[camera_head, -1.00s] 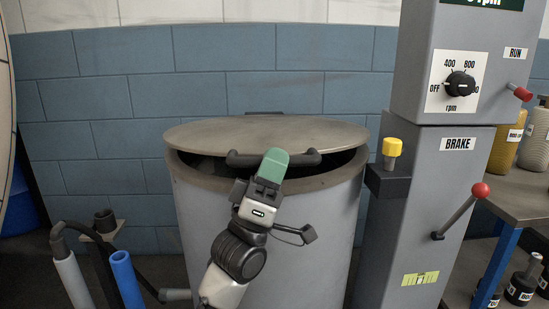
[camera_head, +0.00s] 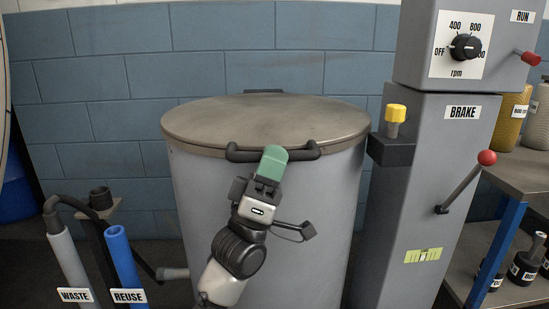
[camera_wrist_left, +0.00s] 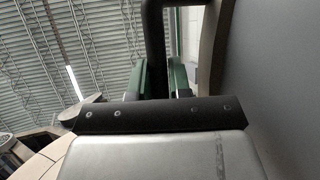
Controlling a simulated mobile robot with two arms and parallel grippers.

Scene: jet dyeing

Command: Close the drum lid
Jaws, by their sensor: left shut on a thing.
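The drum lid (camera_head: 262,119) is a round grey-brown metal disc on top of the large grey drum (camera_head: 290,215). It lies flat on the rim, and no dark opening shows beneath it at the front. Its black bar handle (camera_head: 304,153) runs along the front edge. My left gripper (camera_head: 270,163), with green fingers, is shut on the handle at its middle. In the left wrist view the black handle bar (camera_wrist_left: 153,45) passes between the green fingers (camera_wrist_left: 157,80), with the drum's grey wall on the right. My right gripper is not in view.
To the right stands a grey control column with a yellow button (camera_head: 395,116), a brake lever with a red knob (camera_head: 487,157) and an rpm dial (camera_head: 465,47). Waste (camera_head: 67,265) and blue reuse (camera_head: 122,265) pipes stand at the lower left. A shelf holds containers at far right.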

